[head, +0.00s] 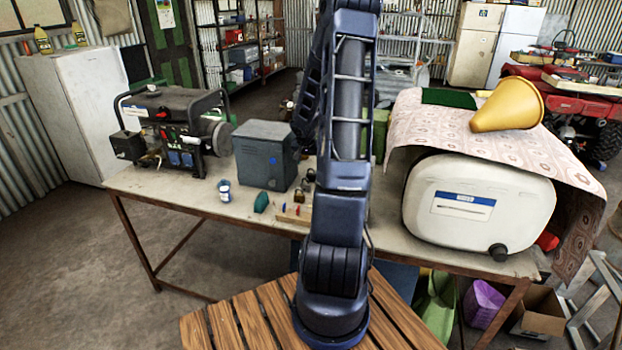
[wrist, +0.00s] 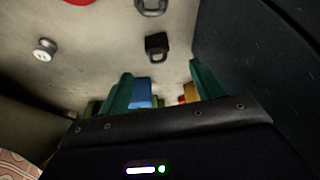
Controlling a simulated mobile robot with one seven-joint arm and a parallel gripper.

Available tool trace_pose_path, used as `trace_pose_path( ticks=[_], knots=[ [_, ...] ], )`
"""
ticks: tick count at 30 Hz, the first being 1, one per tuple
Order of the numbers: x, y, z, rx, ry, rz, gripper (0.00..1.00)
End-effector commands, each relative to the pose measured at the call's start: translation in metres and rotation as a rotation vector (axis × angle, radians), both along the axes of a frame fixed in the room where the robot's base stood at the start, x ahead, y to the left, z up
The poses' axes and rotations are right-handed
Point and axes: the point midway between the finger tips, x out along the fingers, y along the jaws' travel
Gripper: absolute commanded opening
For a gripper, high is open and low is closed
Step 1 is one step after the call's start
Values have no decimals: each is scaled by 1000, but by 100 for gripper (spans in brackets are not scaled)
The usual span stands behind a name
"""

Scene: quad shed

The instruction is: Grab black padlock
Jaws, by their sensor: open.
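The black padlock (wrist: 156,43) lies on the worktable in the wrist view, its shackle towards my gripper. My gripper (wrist: 161,70) is open, its two green fingers apart and nothing held between them. The padlock is beyond the fingertips, roughly in line with the gap and not touched. In the head view my arm hides the gripper, and I cannot clearly make out the black padlock among the small items beside the arm.
A grey padlock (wrist: 151,6) lies beyond it, and a silver knob-like item (wrist: 44,49) to the left. Blue (wrist: 141,93) and yellow (wrist: 190,91) pieces show between the fingers. A grey metal box (head: 265,155) and a white tank (head: 478,205) stand on the table (head: 190,200).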

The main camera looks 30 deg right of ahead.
Motion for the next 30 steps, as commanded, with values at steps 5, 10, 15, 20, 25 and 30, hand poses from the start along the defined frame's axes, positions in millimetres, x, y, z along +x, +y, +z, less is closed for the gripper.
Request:
trace_pose_path(
  ticks=[5, 10, 15, 20, 25, 30],
  knots=[
    [5, -3, -15, 5, 0, -1, 65],
    [12, -8, -35, 3, 0, 1, 65],
    [16, -13, -49, 2, -1, 0, 65],
    [17, -14, -55, 3, 0, 0, 65],
    [20, -20, -70, 3, 2, -1, 65],
    [25, -26, -88, 4, 1, -1, 65]
  ],
)
